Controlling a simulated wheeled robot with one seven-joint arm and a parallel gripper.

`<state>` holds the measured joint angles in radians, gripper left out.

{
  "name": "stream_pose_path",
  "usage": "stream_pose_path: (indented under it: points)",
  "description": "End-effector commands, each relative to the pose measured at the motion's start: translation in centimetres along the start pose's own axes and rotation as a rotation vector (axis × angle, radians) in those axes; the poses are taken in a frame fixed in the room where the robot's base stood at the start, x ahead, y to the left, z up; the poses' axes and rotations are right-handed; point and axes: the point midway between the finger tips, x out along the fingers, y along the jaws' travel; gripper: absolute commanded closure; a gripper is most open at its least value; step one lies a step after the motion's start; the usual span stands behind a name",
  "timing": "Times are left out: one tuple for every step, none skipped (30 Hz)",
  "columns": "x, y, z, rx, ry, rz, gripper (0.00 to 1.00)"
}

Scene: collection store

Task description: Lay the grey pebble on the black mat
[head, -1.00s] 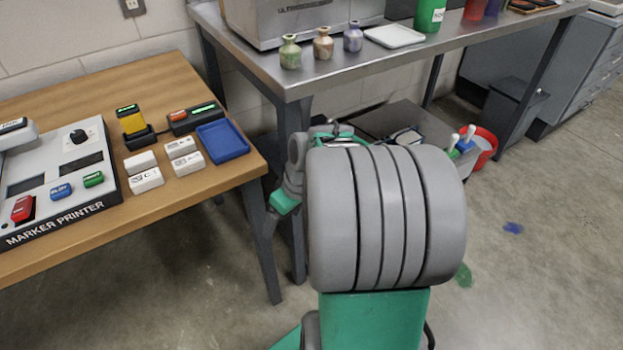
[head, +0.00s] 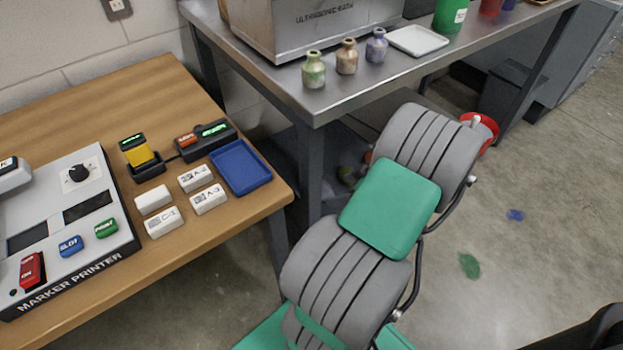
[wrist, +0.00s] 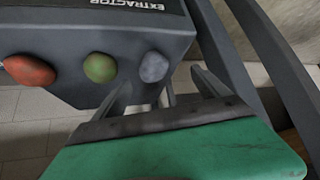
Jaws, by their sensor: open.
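In the wrist view a grey pebble (wrist: 154,67) rests on a grey surface, the rightmost of three rounded stones in a row. My gripper (wrist: 160,84) is open, its two fingers apart. The pebble shows between and just beyond the fingertips in the picture; I cannot tell the remaining distance, and no hold shows. In the head view my arm hides the gripper and the pebble. I do not see a black mat in either view.
A green stone (wrist: 100,68) lies close beside the pebble, and a red stone (wrist: 29,71) farther left. A dark panel marked EXTRACTOR (wrist: 120,8) is behind them.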

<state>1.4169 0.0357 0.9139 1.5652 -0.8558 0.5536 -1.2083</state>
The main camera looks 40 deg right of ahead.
Motion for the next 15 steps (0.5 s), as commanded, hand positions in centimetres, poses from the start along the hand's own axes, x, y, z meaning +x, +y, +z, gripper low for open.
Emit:
stream_pose_path:
  points:
    - [-0.2, 0.2, 0.4, 0.001, 0.008, 0.008, 0.15]
    - [-0.2, 0.3, 0.5, -0.001, 0.011, 0.01, 0.15]
    - [0.1, 0.4, 0.6, -0.003, 0.014, 0.011, 0.15]
    - [0.5, 0.4, 0.7, -0.003, 0.015, 0.012, 0.15]
    - [0.9, 0.4, 0.8, -0.003, 0.016, 0.013, 0.15]
    - [1.4, 0.5, 0.8, -0.001, 0.016, 0.013, 0.15]
    - [1.8, 0.5, 0.9, 0.0, 0.015, 0.013, 0.15]
    - [2.2, 0.6, 0.9, 0.0, 0.015, 0.014, 0.15]
    - [2.5, 0.7, 0.9, 0.001, 0.015, 0.016, 0.15]
    - [2.8, 0.8, 0.9, 0.001, 0.015, 0.018, 0.15]
    - [3.1, 0.9, 0.9, 0.001, 0.015, 0.019, 0.15]
    - [3.8, 1.1, 1.0, 0.002, 0.015, 0.018, 0.15]
    - [4.4, 1.2, 1.1, 0.002, 0.014, 0.016, 0.15]
    - [5.0, 1.3, 1.1, 0.002, 0.014, 0.016, 0.15]
    - [5.8, 1.5, 1.0, 0.002, 0.014, 0.017, 0.15]
